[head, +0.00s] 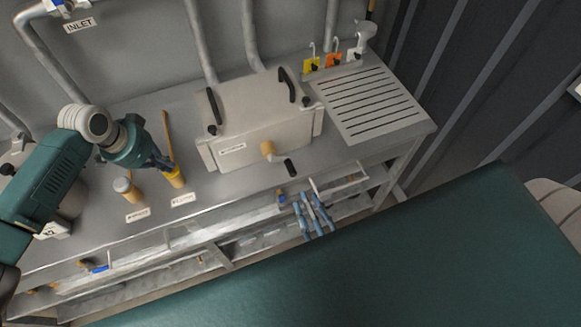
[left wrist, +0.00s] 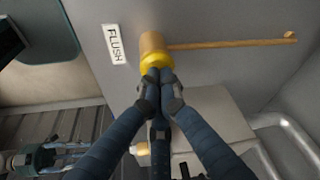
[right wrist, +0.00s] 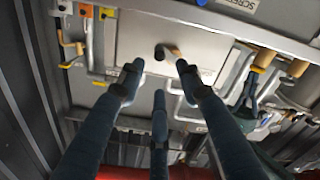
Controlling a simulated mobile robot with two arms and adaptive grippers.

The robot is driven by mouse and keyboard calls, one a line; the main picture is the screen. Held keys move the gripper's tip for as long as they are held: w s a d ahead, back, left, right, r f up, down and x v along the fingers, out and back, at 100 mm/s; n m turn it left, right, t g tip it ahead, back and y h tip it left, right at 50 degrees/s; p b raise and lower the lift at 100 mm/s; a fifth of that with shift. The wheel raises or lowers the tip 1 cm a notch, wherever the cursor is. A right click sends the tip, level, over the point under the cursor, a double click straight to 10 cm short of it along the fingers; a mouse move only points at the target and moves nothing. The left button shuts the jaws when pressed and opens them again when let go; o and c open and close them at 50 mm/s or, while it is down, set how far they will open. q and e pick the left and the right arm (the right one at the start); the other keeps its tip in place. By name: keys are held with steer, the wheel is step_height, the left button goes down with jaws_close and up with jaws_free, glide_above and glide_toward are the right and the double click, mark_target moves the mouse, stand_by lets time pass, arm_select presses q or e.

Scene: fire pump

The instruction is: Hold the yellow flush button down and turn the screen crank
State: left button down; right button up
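The yellow flush button (head: 175,179) stands on the bench beside its label. In the left wrist view the button (left wrist: 155,62) sits right at the tips of my left gripper (left wrist: 158,76), whose fingers are together and appear to touch its top. How far it is pressed I cannot tell. In the head view my left gripper (head: 160,163) hides part of it. The screen crank (head: 268,149), tan with a black grip, projects from the front of the grey screen box (head: 232,148). My right gripper (right wrist: 158,75) is open; the crank (right wrist: 172,52) appears between its fingertips, apart from them.
A white-topped button (head: 122,185) stands left of the flush button, and a brown rod (head: 167,130) rises behind it. A slotted drain board (head: 368,103) lies to the right of the box.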

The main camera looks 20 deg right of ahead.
mark_target(294, 176)
steer(key=shift+n, duration=0.3)
steer(key=w, duration=1.2)
